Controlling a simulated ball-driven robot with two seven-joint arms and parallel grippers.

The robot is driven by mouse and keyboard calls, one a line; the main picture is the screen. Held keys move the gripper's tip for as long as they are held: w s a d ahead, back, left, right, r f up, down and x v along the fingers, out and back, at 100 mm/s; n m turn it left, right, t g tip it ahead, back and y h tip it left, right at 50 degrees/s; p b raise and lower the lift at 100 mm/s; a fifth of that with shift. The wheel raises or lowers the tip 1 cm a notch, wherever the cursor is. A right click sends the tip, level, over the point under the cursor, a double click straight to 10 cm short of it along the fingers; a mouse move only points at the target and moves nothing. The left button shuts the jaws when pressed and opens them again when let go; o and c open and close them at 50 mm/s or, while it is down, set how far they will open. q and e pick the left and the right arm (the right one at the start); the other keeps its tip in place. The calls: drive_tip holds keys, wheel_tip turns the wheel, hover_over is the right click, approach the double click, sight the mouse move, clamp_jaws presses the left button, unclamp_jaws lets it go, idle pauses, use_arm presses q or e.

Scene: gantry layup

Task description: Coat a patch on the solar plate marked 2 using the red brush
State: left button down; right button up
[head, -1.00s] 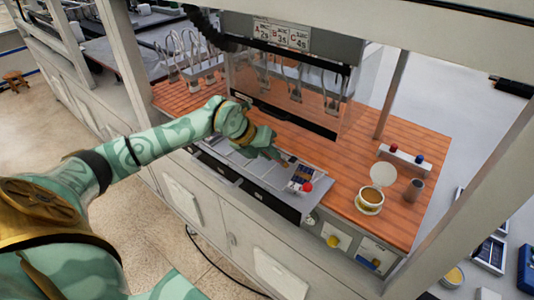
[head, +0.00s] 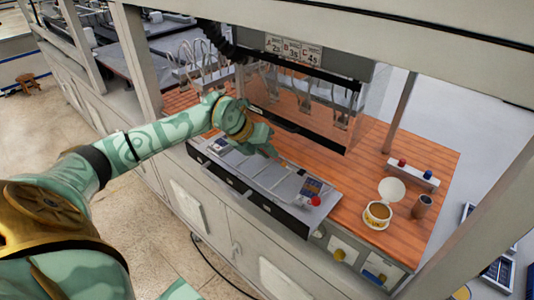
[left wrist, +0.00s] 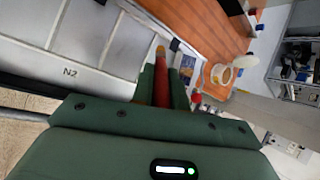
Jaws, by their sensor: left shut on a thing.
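My left gripper (head: 270,150) is over the grey tray along the bench's front edge. In the left wrist view its green fingers (left wrist: 162,88) are shut on the red brush (left wrist: 161,90), whose tan end points away. A blue solar plate (head: 311,187) lies near the tray's right end, to the right of the gripper; it also shows in the left wrist view (left wrist: 187,66). I cannot read a number on it. A grey panel below the gripper carries the label N2 (left wrist: 70,72). My right gripper is not in view.
An open pot (head: 378,214) of amber liquid stands right on the wooden bench, beside a dark cup (head: 422,206) and a white rack (head: 411,174) with red and blue pieces. A red knob (head: 315,201) sits at the tray's right end. A clear shield (head: 310,105) hangs behind.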

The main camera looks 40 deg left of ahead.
use_arm(q)
drive_tip(key=shift+r+p, duration=0.7)
drive_tip(key=shift+r, duration=0.7)
drive_tip(key=shift+r+p, duration=1.1)
drive_tip(key=shift+r, duration=0.4)
drive_tip(key=shift+f, duration=0.1)
drive_tip(key=shift+d, duration=0.1)
